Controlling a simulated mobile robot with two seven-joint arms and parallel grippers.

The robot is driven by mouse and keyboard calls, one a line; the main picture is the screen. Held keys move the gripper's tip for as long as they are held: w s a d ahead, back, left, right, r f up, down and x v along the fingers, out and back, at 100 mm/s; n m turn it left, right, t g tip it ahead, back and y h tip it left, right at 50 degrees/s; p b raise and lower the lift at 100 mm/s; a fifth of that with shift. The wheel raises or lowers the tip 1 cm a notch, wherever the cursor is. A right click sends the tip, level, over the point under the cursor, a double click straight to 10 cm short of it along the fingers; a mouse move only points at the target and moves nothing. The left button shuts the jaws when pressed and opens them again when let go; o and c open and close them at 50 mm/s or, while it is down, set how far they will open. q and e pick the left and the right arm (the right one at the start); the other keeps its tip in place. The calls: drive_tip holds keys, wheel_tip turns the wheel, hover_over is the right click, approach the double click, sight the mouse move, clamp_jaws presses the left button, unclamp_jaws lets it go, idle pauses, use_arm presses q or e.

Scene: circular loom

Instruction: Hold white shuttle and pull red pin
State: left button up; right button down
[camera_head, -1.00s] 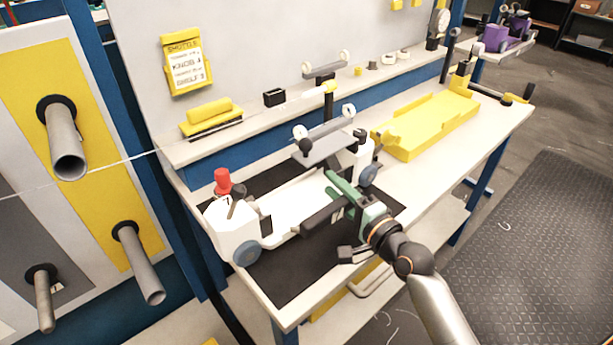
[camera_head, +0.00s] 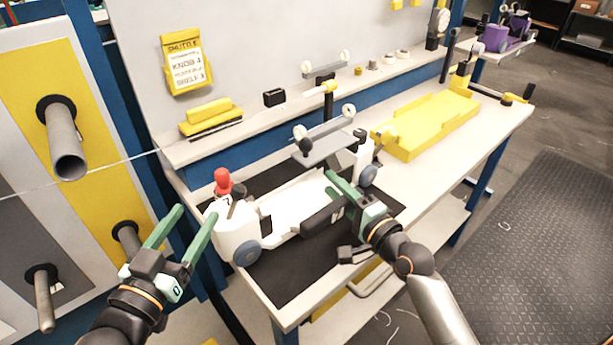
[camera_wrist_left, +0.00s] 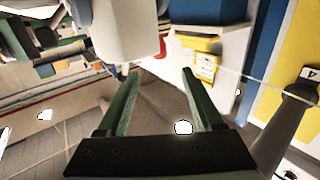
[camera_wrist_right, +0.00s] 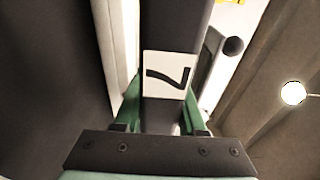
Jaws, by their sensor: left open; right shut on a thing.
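The white shuttle (camera_head: 290,205) lies on a black mat on the workbench, its rounded white left end (camera_head: 236,232) near the bench's left edge. The red pin (camera_head: 223,182) stands upright on that end. My right gripper (camera_head: 336,193) is shut on the shuttle's dark front part; the right wrist view shows its fingers on either side of a black bar (camera_wrist_right: 172,35) with a numbered label. My left gripper (camera_head: 194,212) is open and empty, left of the shuttle's left end and apart from it. The left wrist view shows the white end (camera_wrist_left: 125,30) beyond the fingers.
Metal tubes (camera_head: 68,155) jut from the yellow panel at left, close to my left arm. A thin white thread (camera_head: 110,163) runs across there. A yellow tray (camera_head: 425,130) lies on the bench at right. A grey bar with rollers (camera_head: 325,130) stands behind the shuttle.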

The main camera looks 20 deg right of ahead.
sight(219, 180)
use_arm(q)
drive_tip(key=x, duration=1.2)
drive_tip(key=shift+d+f, duration=0.1)
drive_tip(key=shift+f, duration=0.1)
clamp_jaws()
idle(0.4)
idle(0.8)
